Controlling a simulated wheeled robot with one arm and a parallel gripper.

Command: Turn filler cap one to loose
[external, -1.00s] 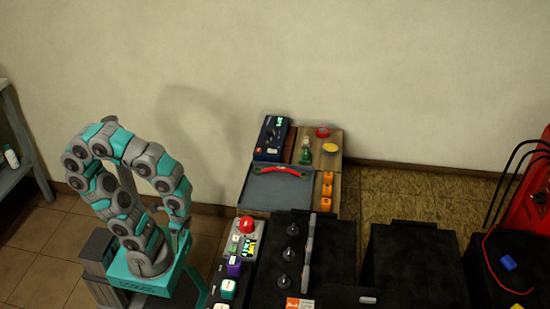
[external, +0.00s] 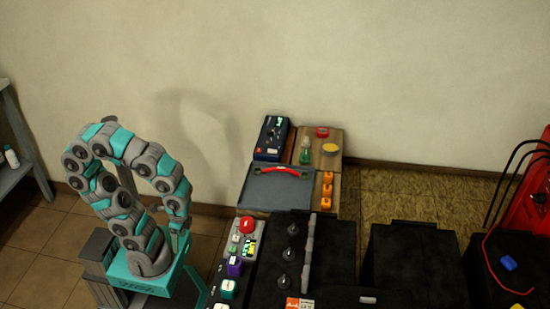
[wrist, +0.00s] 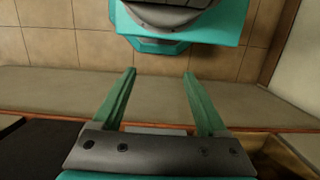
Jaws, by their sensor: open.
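Several parts sit on a black battery (external: 330,250) in the external view. A row of three dark round caps with peaked tops, the far one (external: 293,229), the middle one (external: 289,254) and the near one (external: 285,282), runs along its left part. I cannot read which is number one. In the wrist view my gripper (wrist: 159,74) is open, its two green fingers apart with nothing between them. In the external view my arm is curled over, its end low beside my base, left of the battery and away from the caps. The fingertips are not clear there.
A control panel (external: 247,226) with a red button and small display stands left of the battery. Behind are a grey tray (external: 260,190) with a red handle, a blue device (external: 271,139), a green bottle (external: 305,152) and orange blocks (external: 327,189). Another black battery (external: 410,260) stands right.

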